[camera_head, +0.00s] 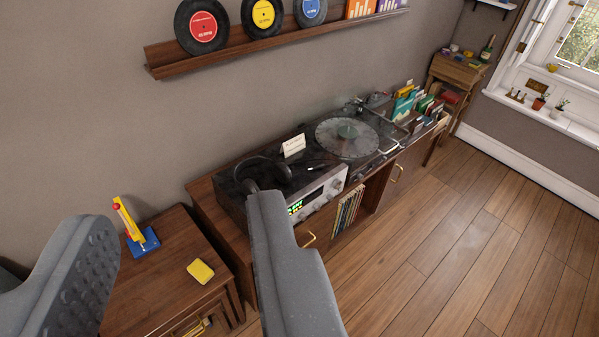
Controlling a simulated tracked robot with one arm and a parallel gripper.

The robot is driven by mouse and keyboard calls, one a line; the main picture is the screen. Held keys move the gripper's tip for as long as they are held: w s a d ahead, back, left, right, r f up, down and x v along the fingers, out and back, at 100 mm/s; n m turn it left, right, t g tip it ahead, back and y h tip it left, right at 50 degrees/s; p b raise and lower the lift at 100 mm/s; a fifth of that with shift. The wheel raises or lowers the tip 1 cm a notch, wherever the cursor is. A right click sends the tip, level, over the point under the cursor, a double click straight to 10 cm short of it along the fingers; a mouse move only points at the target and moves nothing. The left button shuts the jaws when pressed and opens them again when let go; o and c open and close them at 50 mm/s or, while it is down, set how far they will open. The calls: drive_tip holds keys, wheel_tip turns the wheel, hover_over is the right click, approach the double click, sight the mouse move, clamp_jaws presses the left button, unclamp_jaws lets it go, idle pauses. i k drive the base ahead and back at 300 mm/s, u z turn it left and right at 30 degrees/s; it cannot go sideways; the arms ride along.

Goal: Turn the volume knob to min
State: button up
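A stereo receiver (327,189) with a silver front panel and a lit green display sits on a wooden cabinet, near the middle of the view. Small round knobs (335,184) show on the right part of its panel. They are too small to tell which is the volume knob or where it points. My gripper (181,214) is open and empty, with its two grey fingers wide apart in the foreground. The right finger overlaps the receiver's left front and hides part of it. The gripper appears well short of the panel.
Headphones (262,174) and a white card (293,146) are on top of the receiver. A turntable (346,137) and records (405,104) stand to its right. A side table (150,290) holds a yellow block (200,271). The wooden floor (440,240) at right is clear.

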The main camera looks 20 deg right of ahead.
sight(337, 183)
drive_tip(key=u, duration=0.1)
drive_tip(key=i, duration=1)
drive_tip(key=z, duration=0.4)
